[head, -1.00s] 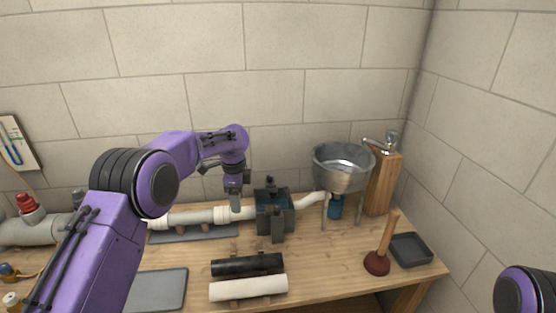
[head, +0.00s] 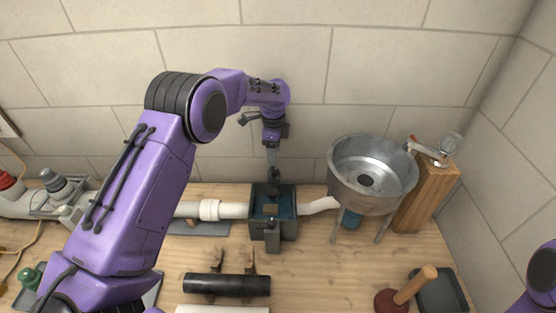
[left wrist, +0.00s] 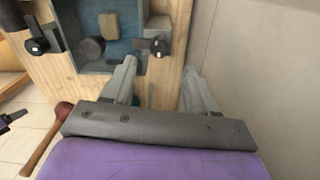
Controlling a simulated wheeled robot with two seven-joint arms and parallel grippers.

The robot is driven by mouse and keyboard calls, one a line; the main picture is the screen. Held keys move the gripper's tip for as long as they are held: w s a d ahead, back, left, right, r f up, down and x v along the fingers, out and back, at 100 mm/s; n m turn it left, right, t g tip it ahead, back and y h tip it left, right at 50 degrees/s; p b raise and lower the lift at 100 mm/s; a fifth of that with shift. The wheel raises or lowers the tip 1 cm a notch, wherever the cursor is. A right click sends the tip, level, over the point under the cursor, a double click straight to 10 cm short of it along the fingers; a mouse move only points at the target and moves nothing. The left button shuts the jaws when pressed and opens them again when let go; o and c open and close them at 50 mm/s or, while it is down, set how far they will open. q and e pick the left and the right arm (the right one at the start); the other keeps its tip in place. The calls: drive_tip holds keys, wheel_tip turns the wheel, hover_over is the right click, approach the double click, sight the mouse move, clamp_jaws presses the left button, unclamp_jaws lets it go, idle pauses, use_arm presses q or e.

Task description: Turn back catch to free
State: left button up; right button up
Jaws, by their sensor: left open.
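A dark teal box (head: 291,222) stands in line with the white pipe on the bench, its blue-grey inside showing from above. A dark catch sits at its front (head: 271,236). The back catch (head: 273,178) is a dark knob at the wall side; it also shows in the left wrist view (left wrist: 158,47), where the front catch (left wrist: 38,45) is at the left. My left gripper (head: 272,160) is open and points down over the back catch. In the left wrist view its fingers (left wrist: 160,72) straddle the line to this catch, which shows just past their tips. My right gripper is out of view.
A metal basin (head: 372,175) stands right of the box, beside a wooden post (head: 428,200) with a tap. The wall is close behind the box. A black pipe (head: 227,284) lies in front, and a plunger (head: 405,292) at front right.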

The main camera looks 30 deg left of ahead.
sight(275, 167)
use_arm(q)
drive_tip(key=f, duration=0.1)
drive_tip(key=s+f+p, duration=0.1)
drive_tip(key=shift+s+f, duration=0.3)
drive_tip(key=shift+f, duration=0.1)
drive_tip(key=f, duration=0.1)
drive_tip(key=w+f, duration=0.1)
drive_tip(key=f, duration=0.1)
drive_tip(key=w+f, duration=0.1)
drive_tip(key=shift+f+p, duration=0.25)
drive_tip(key=shift+p, duration=0.1)
drive_tip(key=shift+s+r, duration=0.35)
drive_tip(key=shift+s, duration=0.05)
drive_tip(key=shift+c, duration=0.7)
drive_tip(key=c, duration=0.5)
drive_tip(key=shift+f, duration=0.1)
drive_tip(key=c, duration=0.4)
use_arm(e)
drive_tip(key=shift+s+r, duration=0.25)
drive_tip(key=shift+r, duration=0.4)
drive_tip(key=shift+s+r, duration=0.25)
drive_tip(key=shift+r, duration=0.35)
